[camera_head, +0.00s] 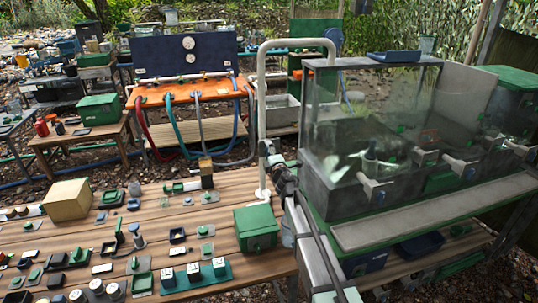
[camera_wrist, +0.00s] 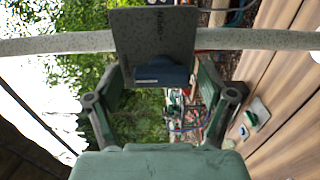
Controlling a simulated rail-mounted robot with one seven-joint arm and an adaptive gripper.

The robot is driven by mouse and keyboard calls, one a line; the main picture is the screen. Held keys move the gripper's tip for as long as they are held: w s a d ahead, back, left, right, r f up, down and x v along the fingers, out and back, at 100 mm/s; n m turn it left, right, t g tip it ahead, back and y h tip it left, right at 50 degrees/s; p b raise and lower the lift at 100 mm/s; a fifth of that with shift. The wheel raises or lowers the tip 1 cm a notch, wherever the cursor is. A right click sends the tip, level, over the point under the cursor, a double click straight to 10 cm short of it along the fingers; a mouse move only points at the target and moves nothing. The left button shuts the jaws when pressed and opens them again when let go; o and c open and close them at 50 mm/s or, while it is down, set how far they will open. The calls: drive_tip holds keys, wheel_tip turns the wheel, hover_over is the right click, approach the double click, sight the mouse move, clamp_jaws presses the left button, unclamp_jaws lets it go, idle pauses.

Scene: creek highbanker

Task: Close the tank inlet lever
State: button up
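The clear tank (camera_head: 370,120) with a dark base stands at the right in the head view. A white pipe (camera_head: 262,90) rises from the table and arches over toward its top. My gripper (camera_head: 268,155) is beside the upright pipe, small and partly hidden there. In the wrist view the pipe (camera_wrist: 60,43) crosses the picture, with a speckled grey plate (camera_wrist: 153,30) and a dark blue block (camera_wrist: 162,72) in front. My gripper (camera_wrist: 160,88) is open, its fingers either side of the block. I cannot tell whether they touch it, or whether this is the inlet lever.
Several grey valve fittings (camera_head: 378,190) stick out from the tank's front. A green box (camera_head: 256,228) stands on the wooden table (camera_head: 225,200) near the pipe's foot. Many small parts cover the table's left. An orange bench (camera_head: 190,92) with hoses stands behind.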

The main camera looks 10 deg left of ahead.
drive_tip(key=shift+s, duration=0.1)
drive_tip(key=v, duration=1.2)
drive_tip(key=v, duration=1.2)
